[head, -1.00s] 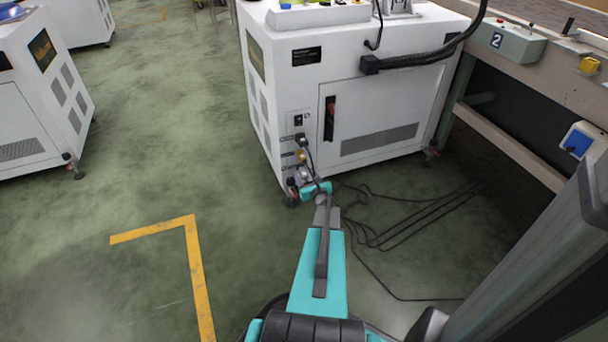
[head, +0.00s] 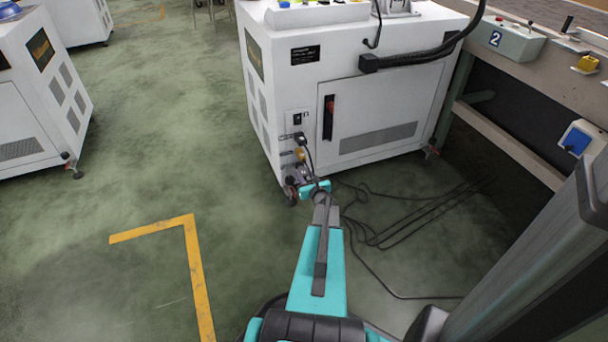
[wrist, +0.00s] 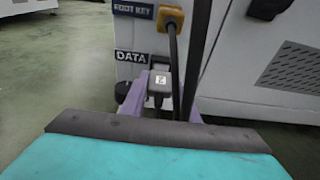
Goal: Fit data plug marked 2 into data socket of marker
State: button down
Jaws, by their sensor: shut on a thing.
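In the wrist view the plug sits between the two purple fingers, just below the DATA label (wrist: 131,57) on the white marker cabinet (wrist: 228,62). In the head view my gripper is low at the cabinet's front left corner, mostly hidden by my wrist. The marker (head: 368,100) stands upright on the floor.
A yellow plug (wrist: 171,18) with a black cable sits in the FOOT KEY socket above, its cable hanging close to my fingers. Loose black cables (head: 400,215) lie on the floor to the right. Open floor (head: 150,170) lies to the left, with a yellow line (head: 198,270).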

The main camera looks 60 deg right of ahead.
aim_at(304, 173)
notch_tip(304, 173, up, 4)
jog(key=shift+r+p, duration=0.15)
jog(key=shift+p, duration=0.7)
jog(key=a+p, duration=0.1)
jog(key=a, duration=1.5)
jog(key=shift+s+r, duration=0.3)
jog(key=shift+r, duration=0.05)
jog(key=w+a+r+n+t+y, duration=0.2)
jog(key=w+a+r+n+y, duration=0.3)
jog(key=w+a+r, duration=0.6)
jog(key=w+a+r+n+t+y, duration=0.1)
jog(key=w+a+r+n+y, duration=0.4)
jog(key=w+a+r, duration=0.7)
jog(key=s+a+r+n+g+y, duration=0.1)
jog(key=a+r+y, duration=0.3)
jog(key=a, duration=0.6)
jog(key=s+a+r+n+g+y, duration=0.2)
jog(key=a+r, duration=0.4)
jog(key=a, duration=0.4)
jog(key=s+a+r+n+g+y, duration=0.1)
jog(key=a+r+n+g+y, duration=0.2)
jog(key=a, duration=0.7)
notch_tip(304, 173, up, 2)
jog(key=n+y, duration=0.2)
jog(key=y, duration=0.1)
jog(key=shift+s+a+r+g, duration=0.25)
jog(key=shift+s+g, duration=0.05)
